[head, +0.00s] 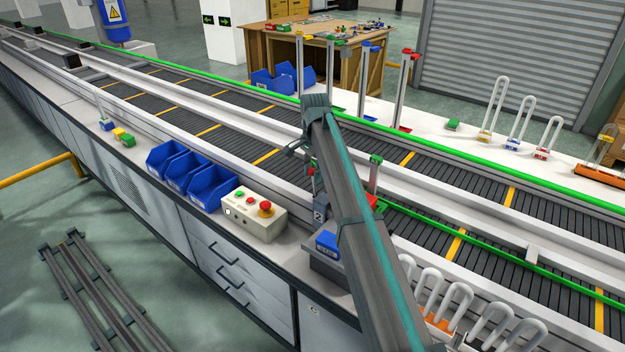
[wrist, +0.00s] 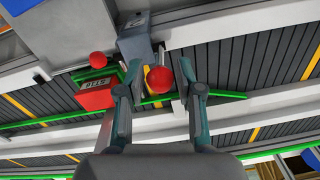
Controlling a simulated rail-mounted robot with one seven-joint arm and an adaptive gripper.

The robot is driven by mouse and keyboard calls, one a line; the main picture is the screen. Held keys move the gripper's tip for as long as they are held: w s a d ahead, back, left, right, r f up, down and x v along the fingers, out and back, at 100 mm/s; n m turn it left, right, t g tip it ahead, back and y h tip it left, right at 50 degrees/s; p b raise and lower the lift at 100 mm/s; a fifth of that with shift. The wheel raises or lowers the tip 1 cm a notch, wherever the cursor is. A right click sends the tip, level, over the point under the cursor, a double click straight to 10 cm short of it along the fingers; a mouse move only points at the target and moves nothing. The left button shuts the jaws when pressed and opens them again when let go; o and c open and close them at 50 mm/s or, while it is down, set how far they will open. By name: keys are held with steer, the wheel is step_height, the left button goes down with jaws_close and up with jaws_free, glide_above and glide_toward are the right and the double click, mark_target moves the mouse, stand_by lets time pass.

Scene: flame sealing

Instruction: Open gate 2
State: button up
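A grey box (wrist: 134,42) in the wrist view carries a small label plate, and it also shows in the head view (head: 319,212), marked 2. A red ball knob (wrist: 159,79) appears beside the box, between my fingertips in the picture. My gripper (wrist: 160,70) is open, with one finger on each side of the knob. I see no clear contact, and the depth between fingers and knob is hard to judge. In the head view my arm hides most of the gripper and knob. I cannot clearly make out the gate itself.
A red box (wrist: 97,92) with a label and a second red knob (wrist: 97,59) are left of the fingers. A control panel (head: 255,213) and blue bins (head: 190,175) stand on the near counter. Conveyor lanes (head: 470,178) run behind. Tall posts (head: 404,90) stand beyond.

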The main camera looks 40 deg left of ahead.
steer(key=shift+a+f+p, duration=0.1)
steer(key=shift+f+p, duration=0.25)
steer(key=shift+f, duration=1.75)
jaws_close()
